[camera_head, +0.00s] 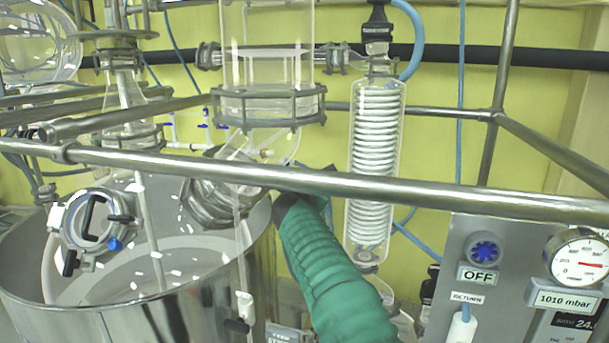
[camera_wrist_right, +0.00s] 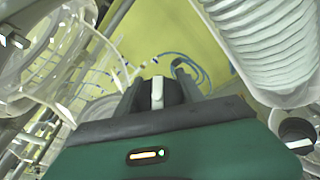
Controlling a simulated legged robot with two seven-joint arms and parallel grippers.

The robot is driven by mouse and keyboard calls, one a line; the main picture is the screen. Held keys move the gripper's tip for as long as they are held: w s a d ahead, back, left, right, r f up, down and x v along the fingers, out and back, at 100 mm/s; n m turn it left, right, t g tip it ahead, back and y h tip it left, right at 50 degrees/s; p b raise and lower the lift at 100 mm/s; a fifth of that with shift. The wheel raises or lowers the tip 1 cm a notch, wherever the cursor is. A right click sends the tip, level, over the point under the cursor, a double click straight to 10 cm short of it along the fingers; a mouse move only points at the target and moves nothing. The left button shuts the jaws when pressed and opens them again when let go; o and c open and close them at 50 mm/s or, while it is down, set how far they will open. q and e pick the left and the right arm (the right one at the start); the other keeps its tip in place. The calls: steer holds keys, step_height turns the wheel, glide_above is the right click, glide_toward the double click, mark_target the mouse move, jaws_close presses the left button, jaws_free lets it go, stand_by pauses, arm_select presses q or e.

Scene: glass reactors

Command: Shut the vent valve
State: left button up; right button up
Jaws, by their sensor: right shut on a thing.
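In the right wrist view, a round black knob with a white bar (camera_wrist_right: 157,92) sits between the fingers of my right gripper (camera_wrist_right: 158,98). I take it to be the vent valve's knob. The gripper is shut on it, and the white bar points almost straight up the picture. In the head view, my green right arm rises from the bottom edge to behind the front steel rail. The fingers and the held knob are hidden there. My left gripper is not in view.
A steel rail (camera_head: 400,188) crosses in front of my right wrist. A coiled glass condenser (camera_head: 375,160) stands right of the arm and a steel vessel (camera_head: 180,310) left. A panel carries a blue knob (camera_head: 485,250) above "OFF" and a gauge (camera_head: 578,262) above "1010 mbar". Another black knob (camera_wrist_right: 297,133) is at right.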

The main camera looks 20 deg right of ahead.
steer(key=m+g+h+p, duration=0.1)
steer(key=m+p, duration=0.1)
steer(key=shift+f+g+p, duration=0.1)
steer(key=shift+g+p, duration=0.2)
steer(key=shift+s+d+f+m+g+h+p, duration=0.15)
steer(key=shift+f+m+g+h+p, duration=0.2)
steer(key=shift+m+p, duration=0.45)
steer(key=o, duration=1.4)
steer(key=shift+r, duration=0.2)
steer(key=s+a+b, duration=0.7)
steer(key=s+b, duration=0.1)
steer(key=s, duration=0.3)
